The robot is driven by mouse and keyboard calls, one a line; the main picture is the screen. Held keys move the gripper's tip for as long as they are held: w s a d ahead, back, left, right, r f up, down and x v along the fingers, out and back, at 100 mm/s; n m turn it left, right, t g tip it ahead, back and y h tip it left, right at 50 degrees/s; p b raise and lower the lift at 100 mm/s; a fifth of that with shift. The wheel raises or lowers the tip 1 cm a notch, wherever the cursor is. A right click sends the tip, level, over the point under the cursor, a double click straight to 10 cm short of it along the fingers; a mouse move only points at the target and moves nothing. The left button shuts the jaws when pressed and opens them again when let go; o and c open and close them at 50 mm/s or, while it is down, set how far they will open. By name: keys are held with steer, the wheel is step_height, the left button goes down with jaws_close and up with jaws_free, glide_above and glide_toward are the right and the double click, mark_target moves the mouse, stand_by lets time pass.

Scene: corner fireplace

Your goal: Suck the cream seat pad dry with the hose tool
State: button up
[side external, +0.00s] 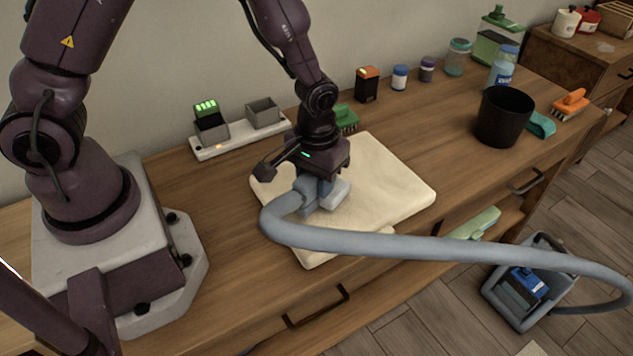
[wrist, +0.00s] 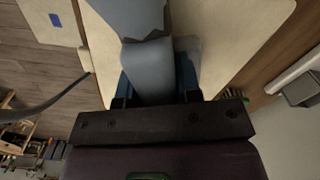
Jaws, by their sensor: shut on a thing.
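The cream seat pad (side external: 392,187) lies flat on the wooden cabinet top, with its front corner by the front edge. It also shows in the wrist view (wrist: 240,22). My gripper (side external: 316,185) is over the pad's left part, shut on the grey-blue hose tool (side external: 328,198). The tool's head is down at the pad; whether it presses on it I cannot tell. In the wrist view the tool (wrist: 150,70) sits between my fingers. The grey hose (side external: 400,246) runs from the tool across the pad's front corner, off the cabinet to the right.
A blue-grey machine (side external: 528,284) stands on the floor at lower right. A white charging dock (side external: 240,135) and green brush (side external: 346,118) are behind the pad. A black bin (side external: 504,117), teal cloth (side external: 541,124) and orange brush (side external: 571,104) stand right. Jars and an orange-black box (side external: 367,84) line the back.

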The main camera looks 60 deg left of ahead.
steer(key=shift+r, duration=2.85)
steer(key=shift+r, duration=0.1)
